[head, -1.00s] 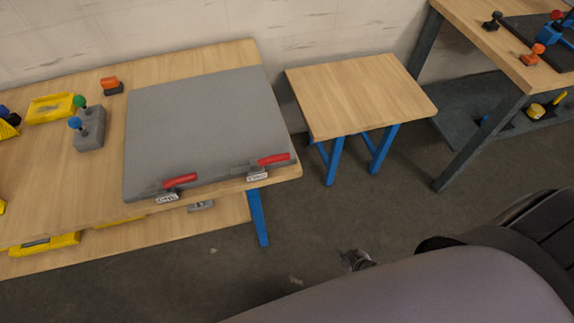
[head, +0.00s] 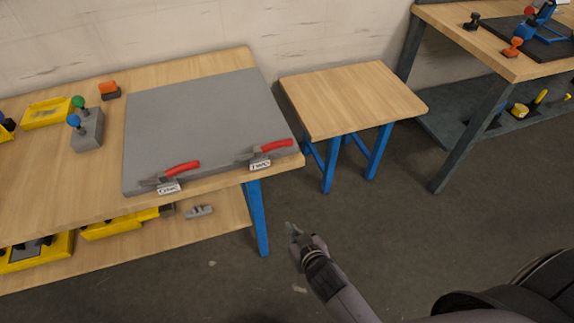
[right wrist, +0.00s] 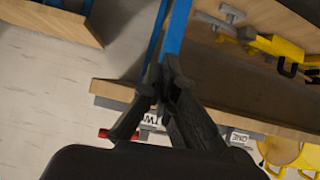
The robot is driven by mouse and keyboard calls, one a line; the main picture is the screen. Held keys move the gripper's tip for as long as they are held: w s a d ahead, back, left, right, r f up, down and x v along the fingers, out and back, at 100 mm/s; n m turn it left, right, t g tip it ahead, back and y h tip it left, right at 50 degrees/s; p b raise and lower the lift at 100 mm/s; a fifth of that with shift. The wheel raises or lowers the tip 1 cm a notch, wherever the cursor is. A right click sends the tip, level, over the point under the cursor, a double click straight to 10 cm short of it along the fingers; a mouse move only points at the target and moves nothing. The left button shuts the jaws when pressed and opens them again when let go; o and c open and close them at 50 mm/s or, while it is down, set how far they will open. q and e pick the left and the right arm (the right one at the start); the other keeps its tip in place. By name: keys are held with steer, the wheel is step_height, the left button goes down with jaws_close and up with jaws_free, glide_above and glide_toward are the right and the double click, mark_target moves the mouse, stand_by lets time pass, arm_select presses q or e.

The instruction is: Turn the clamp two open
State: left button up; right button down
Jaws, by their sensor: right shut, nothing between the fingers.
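Clamp two (head: 257,161) sits at the front right corner of the grey plate, with a red handle (head: 272,147) and a white label. A like clamp (head: 165,181) with a red handle sits further left on the same edge. My right gripper (head: 292,231) is shut and empty, in front of the table's right end, apart from clamp two. In the right wrist view the shut fingers (right wrist: 163,78) partly hide the "TWO" label (right wrist: 149,119), and a red handle end (right wrist: 104,133) shows beside it. My left gripper is out of view.
The grey plate (head: 200,115) lies on the wooden table (head: 60,185), which has a blue leg (head: 256,215). A wooden stool (head: 350,95) stands to the right. A lower shelf (head: 130,248) holds yellow bins (head: 120,226). The floor around my right gripper is clear.

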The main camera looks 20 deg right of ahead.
step_height(320, 180, up, 10)
steer(key=w+m+t+b, duration=0.1)
steer(key=w+t+b, duration=0.1)
steer(key=w+t, duration=0.1)
steer(key=m+t+h+b, duration=0.1)
glide_toward(284, 143)
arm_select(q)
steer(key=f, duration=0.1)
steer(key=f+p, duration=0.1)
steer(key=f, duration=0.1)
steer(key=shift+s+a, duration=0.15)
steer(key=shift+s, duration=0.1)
arm_select(e)
steer(key=x, duration=0.7)
steer(key=shift+s+a+f, duration=0.1)
steer(key=shift+a+f, duration=0.15)
steer(key=shift+f, duration=0.1)
steer(key=shift+w+d, duration=0.1)
steer(key=shift+w, duration=0.4)
steer(key=shift+d+r, duration=0.1)
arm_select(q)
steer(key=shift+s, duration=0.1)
arm_select(e)
steer(key=shift+r, duration=0.1)
